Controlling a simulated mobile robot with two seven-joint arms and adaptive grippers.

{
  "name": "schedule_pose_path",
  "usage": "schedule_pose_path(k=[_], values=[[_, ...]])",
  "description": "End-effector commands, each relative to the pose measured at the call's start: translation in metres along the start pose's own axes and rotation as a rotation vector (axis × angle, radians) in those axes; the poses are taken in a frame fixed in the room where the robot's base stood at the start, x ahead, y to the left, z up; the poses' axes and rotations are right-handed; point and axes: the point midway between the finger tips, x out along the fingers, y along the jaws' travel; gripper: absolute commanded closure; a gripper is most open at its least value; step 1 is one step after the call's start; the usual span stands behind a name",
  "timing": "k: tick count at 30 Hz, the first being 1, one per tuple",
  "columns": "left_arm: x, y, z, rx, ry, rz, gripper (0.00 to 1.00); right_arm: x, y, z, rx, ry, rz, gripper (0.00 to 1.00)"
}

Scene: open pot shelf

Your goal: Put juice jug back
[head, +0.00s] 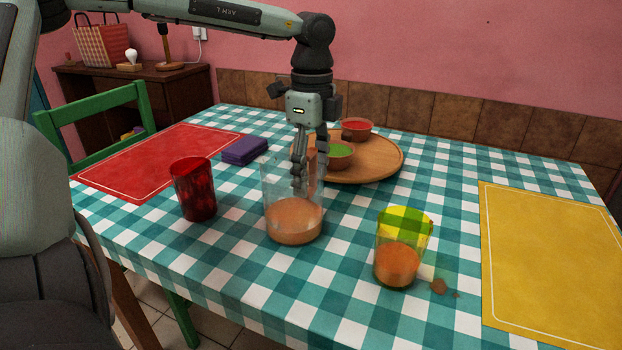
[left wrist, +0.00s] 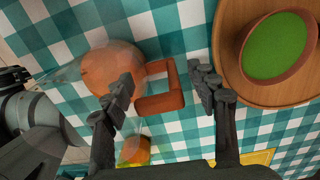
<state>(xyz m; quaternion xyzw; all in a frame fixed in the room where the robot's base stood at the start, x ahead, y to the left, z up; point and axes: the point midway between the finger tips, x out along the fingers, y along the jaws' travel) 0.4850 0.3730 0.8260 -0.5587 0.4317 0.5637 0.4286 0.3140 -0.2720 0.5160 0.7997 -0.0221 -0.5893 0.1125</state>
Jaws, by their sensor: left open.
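The juice jug (head: 294,222) is clear, with orange juice in its lower part, and stands upright on the checked table. In the left wrist view the jug (left wrist: 112,68) shows its squared orange-brown handle (left wrist: 174,103). My left gripper (head: 309,176) points down at the jug's far side, partly seen through the clear wall. In the left wrist view the open fingers (left wrist: 163,88) lie on either side of the handle. I cannot tell whether they touch it. My right gripper is not in view.
A yellow-green glass of juice (head: 397,262) stands at front right beside a small brown spill (head: 439,286). A red tumbler (head: 193,192) is left of the jug. A round wooden board (head: 375,171) behind holds a green-filled bowl (head: 340,153) and a red-filled bowl (head: 357,128).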

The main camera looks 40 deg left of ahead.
Motion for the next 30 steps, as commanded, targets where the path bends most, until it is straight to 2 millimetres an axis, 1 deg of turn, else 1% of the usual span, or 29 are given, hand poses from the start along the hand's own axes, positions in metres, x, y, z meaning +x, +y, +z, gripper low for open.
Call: schedule_pose_path(k=[1,6,9,13,16,19,30], values=[[-0.012,-0.001,0.000,0.000,0.000,-0.006,0.42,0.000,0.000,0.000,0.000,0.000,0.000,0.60],[-0.051,-0.001,0.000,0.000,0.000,-0.006,0.42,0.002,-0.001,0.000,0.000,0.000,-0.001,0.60],[-0.071,-0.001,0.000,-0.001,-0.001,-0.004,0.42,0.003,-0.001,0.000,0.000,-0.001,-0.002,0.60],[-0.091,0.000,0.000,-0.001,-0.001,-0.001,0.42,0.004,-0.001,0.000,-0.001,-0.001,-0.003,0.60],[-0.100,0.000,0.000,0.000,-0.001,0.000,0.42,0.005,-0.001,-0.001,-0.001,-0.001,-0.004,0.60],[-0.104,0.000,0.000,0.000,0.000,0.001,0.42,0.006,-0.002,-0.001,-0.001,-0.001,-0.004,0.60],[-0.104,0.001,0.000,0.001,0.001,0.002,0.42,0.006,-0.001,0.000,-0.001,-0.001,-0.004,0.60]])
